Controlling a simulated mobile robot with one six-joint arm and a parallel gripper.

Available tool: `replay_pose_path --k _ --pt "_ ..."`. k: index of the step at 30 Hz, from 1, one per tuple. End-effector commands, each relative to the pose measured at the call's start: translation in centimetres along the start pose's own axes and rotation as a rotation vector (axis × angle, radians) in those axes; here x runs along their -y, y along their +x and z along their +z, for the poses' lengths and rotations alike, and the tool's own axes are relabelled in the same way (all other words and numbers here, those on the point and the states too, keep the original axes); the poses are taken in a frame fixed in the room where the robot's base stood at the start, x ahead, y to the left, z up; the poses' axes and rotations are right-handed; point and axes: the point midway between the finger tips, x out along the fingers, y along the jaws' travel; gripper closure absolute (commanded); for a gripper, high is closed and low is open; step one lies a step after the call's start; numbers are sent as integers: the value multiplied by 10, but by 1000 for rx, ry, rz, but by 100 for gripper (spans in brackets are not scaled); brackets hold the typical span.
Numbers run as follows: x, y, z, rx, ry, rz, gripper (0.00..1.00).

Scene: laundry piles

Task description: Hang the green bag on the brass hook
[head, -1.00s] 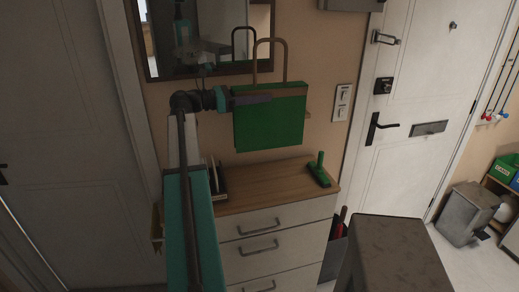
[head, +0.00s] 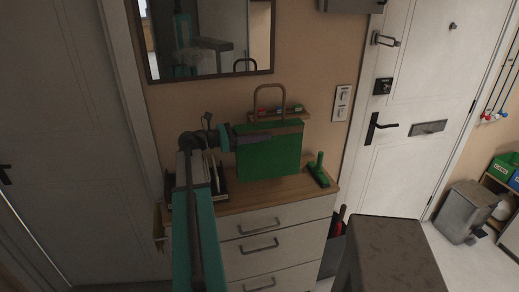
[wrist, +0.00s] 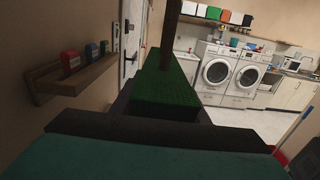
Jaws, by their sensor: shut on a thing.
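The green bag (head: 268,160) hangs upright from my gripper (head: 255,137), with its brown looped handle (head: 270,90) standing above it. My gripper is shut on the bag's top edge from the left. In the wrist view the bag's green top (wrist: 165,90) lies just past the dark fingers (wrist: 140,128), and part of the handle (wrist: 171,35) rises beyond. In the head view the bag's lower edge appears close over the dresser top; I cannot tell whether they touch. I cannot make out a brass hook in either current view.
A small wall shelf (wrist: 75,80) with coloured items is behind the handle. The wooden dresser top (head: 235,197) holds a green brush (head: 318,172) and a dark rack (head: 217,180). A mirror (head: 205,40) hangs above. A dark stool (head: 385,240) stands at the front right.

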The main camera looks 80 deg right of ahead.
Motion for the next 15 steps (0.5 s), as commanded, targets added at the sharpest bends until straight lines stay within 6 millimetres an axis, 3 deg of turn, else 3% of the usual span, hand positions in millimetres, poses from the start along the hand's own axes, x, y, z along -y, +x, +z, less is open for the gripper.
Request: replay_pose_path --k 6,15 --pt "0 0 -23 1 -2 0 100" --pt "0 0 -32 1 0 0 100"
